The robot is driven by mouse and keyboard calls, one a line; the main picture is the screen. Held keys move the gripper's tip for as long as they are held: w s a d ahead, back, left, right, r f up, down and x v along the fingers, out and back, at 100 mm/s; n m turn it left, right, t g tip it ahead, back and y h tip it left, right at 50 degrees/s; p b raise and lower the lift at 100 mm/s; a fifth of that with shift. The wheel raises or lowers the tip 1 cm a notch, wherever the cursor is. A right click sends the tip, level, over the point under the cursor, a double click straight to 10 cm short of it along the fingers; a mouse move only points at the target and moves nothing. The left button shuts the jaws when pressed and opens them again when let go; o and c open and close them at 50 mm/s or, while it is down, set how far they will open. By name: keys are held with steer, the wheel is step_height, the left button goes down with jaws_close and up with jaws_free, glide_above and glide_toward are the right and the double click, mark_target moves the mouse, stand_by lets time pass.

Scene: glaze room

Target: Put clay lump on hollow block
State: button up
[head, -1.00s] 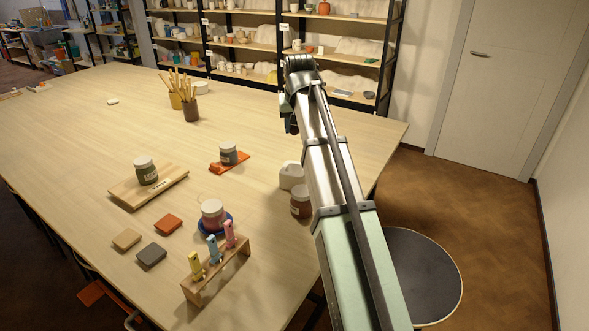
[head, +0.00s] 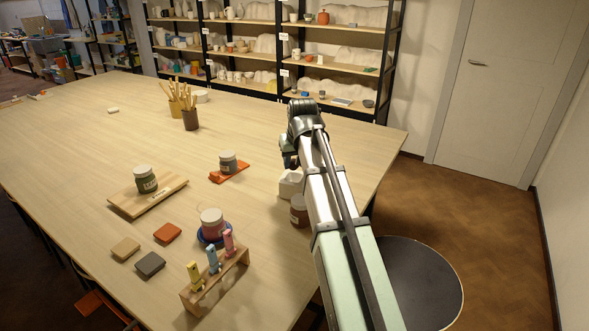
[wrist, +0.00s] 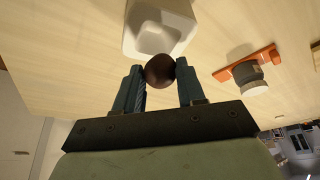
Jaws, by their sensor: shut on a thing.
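The clay lump (wrist: 160,71) is a dark brown ball in the wrist view. My gripper (wrist: 157,80) is shut on it, one finger on each side. The hollow block (wrist: 160,28) is a white block with a recess in its face, just beyond the lump in the wrist view. I cannot tell whether the lump touches it. In the head view the block (head: 289,184) stands on the table left of my arm, which partly covers it. The lump is hidden in the head view.
A brown jar (head: 298,210) stands close by the block. A grey jar (head: 228,162) on an orange tile (head: 230,173) is to its left.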

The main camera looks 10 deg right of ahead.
mark_target(295, 169)
steer(key=shift+f, duration=1.4)
steer(key=shift+f, duration=0.1)
steer(key=o, duration=1.1)
steer(key=shift+c, duration=0.2)
steer(key=v, duration=1.2)
steer(key=shift+w+d, duration=0.1)
